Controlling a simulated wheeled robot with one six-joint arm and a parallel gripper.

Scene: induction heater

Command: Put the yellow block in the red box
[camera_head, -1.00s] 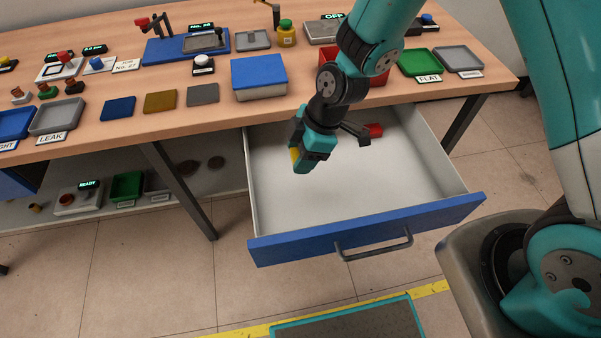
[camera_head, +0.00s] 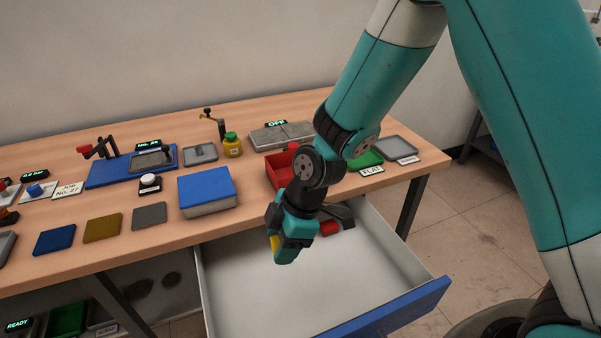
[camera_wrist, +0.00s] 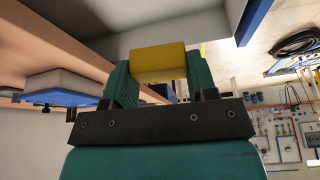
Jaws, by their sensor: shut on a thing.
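My gripper (camera_head: 281,243) is shut on the yellow block (camera_head: 274,243), held above the open drawer in the head view. In the wrist view the yellow block (camera_wrist: 158,63) sits between the two teal fingers of my gripper (camera_wrist: 155,80). The red box (camera_head: 279,171) stands on the table behind my wrist, partly hidden by my arm. Its inside shows only in part.
The drawer (camera_head: 235,300) is open under the table and holds a red item (camera_head: 329,228). A blue-topped box (camera_head: 207,190) stands left of my gripper. A green tray (camera_head: 366,160) and a grey tray (camera_head: 396,148) lie right of the red box.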

